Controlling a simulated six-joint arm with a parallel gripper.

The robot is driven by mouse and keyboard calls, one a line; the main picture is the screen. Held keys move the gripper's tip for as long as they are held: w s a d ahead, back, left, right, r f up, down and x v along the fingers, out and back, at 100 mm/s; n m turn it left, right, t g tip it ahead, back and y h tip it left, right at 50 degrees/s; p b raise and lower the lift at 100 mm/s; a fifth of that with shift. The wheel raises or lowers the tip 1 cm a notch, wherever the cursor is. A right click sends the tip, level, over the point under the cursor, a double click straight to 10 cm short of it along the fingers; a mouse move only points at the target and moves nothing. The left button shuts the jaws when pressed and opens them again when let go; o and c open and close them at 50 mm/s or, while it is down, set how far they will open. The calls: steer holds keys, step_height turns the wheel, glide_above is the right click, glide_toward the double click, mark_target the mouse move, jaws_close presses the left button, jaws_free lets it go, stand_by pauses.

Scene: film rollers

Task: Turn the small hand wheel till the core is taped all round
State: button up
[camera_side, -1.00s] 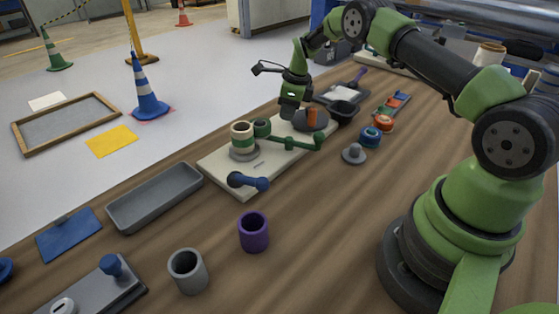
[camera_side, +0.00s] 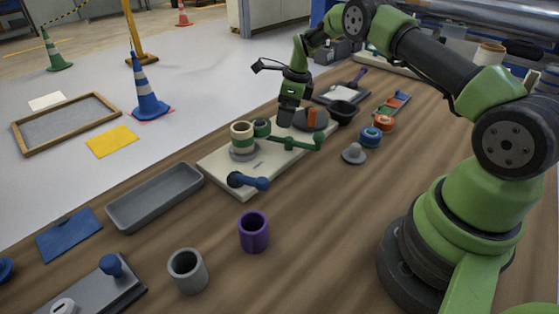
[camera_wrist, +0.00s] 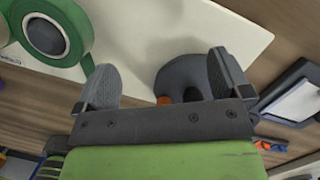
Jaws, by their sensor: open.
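My gripper (camera_side: 286,121) is open, fingers pointing down, just left of the wheel. In the wrist view its fingers are apart and nothing is gripped.
A green arm with a knob (camera_side: 317,142) and a blue handle (camera_side: 250,182) stick out from the board.

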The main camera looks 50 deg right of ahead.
step_height(320, 180, up, 7)
steer(key=shift+f, duration=0.2)
stand_by(0.5)
steer(key=s+a+r+n+t, duration=0.1)
steer(key=s+a+r+n, duration=0.45)
steer(key=r, duration=0.45)
steer(key=s+a+r+n+t, duration=0.1)
steer(key=s+a+r+n, duration=0.3)
steer(key=a+r+n, duration=0.4)
steer(key=s+a+n+t, duration=0.1)
steer(key=s+a+n, duration=0.1)
steer(key=s+n, duration=0.4)
steer(key=s+a+r+n+t+y, duration=0.1)
steer(key=s+n, duration=0.5)
steer(key=s, duration=0.7)
steer(key=shift+s+a+r+t, duration=0.2)
steer(key=shift+a+r+t, duration=0.05)
steer(key=shift+a+t, duration=0.35)
steer(key=shift+n, duration=0.25)
